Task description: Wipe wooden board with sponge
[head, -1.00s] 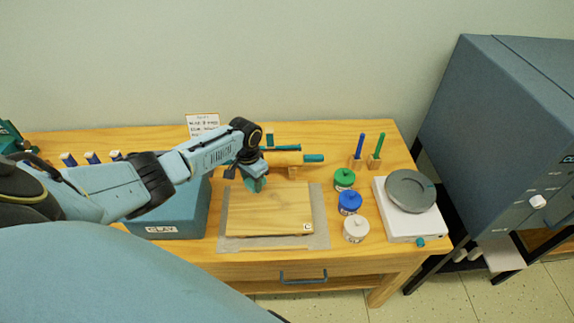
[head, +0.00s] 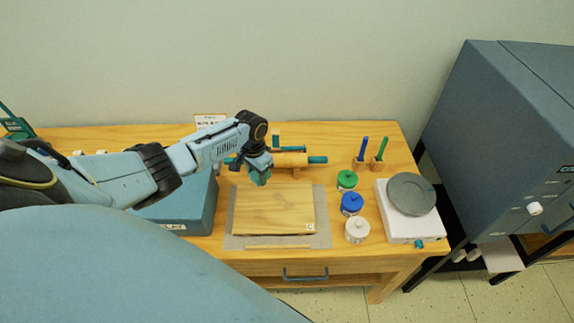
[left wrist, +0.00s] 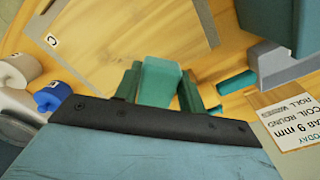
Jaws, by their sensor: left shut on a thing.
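The wooden board (head: 272,212) lies flat on a grey mat (head: 322,220) on the table, with a small white label at its near right corner. Part of the board (left wrist: 125,22) also shows in the left wrist view. My left gripper (head: 257,172) is near the board's far left edge, apparently above it. It is shut on a teal sponge (left wrist: 161,80), which sits between its two fingers in the left wrist view. The sponge (head: 260,179) hangs below the gripper in the head view. My right gripper is not in view.
Green (head: 347,180), blue (head: 351,204) and white (head: 357,231) jars stand right of the board, beside a scale (head: 410,228). A blue clay box (head: 190,214) stands left. A large grey-blue cabinet (head: 500,130) stands at the right.

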